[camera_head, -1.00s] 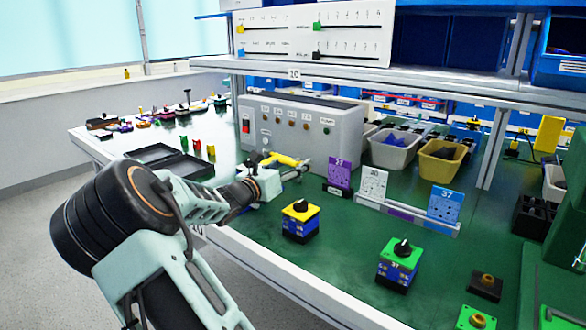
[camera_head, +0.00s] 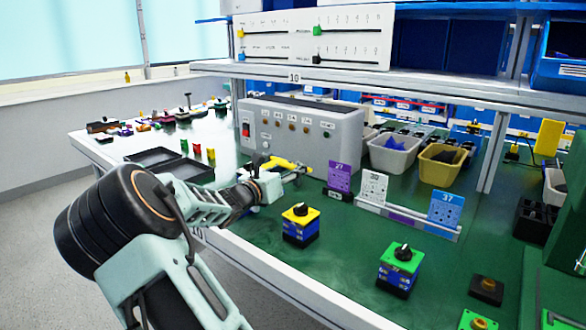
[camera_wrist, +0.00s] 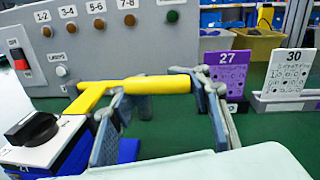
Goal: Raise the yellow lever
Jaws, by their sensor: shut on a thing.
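The yellow lever (camera_head: 285,163) stands in front of the grey control box. In the wrist view, the lever (camera_wrist: 140,86) is a T-shaped handle whose bar lies level across the picture.
The grey control box (camera_head: 300,135) stands close behind. Purple (camera_head: 339,177) and white (camera_head: 374,187) number cards stand to the right. A yellow-topped switch (camera_head: 300,222) and a green-topped switch (camera_head: 400,262) stand nearer the front. Green table surface between them is clear.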

